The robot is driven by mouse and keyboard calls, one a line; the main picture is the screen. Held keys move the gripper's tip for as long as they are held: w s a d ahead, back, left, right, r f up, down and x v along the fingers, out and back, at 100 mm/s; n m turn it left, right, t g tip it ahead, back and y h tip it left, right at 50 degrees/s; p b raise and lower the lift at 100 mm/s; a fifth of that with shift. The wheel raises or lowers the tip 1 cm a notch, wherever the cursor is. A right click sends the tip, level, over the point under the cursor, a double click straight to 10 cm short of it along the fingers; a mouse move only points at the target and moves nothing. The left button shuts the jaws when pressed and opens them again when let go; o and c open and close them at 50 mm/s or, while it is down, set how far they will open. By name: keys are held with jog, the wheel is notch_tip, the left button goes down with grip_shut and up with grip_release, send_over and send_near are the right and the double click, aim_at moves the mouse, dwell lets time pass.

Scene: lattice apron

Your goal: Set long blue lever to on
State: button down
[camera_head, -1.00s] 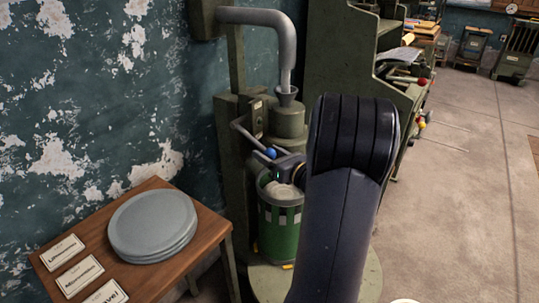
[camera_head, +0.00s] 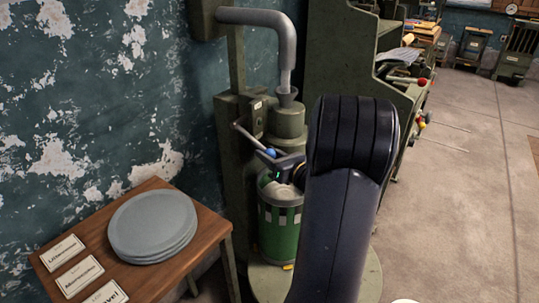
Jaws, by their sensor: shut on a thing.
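The long blue lever (camera_head: 250,137) is a thin grey rod with a blue knob (camera_head: 270,153) at its end. It slopes down to the right from the front of the green dispenser machine (camera_head: 238,160). My gripper (camera_head: 274,160) is shut at the knob end of the lever, above a green canister. Its fingers are small in view, and my dark arm hides the wrist and the right side of the machine. I cannot read any on or off marking.
The green canister (camera_head: 279,232) stands under the machine on a round base (camera_head: 362,281). A wooden table (camera_head: 205,225) with stacked grey plates (camera_head: 152,222) and label cards stands at left. Green shelving (camera_head: 335,50) stands behind. The floor at right is clear.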

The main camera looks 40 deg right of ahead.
aim_at(272, 151)
jog(key=shift+r, duration=0.1)
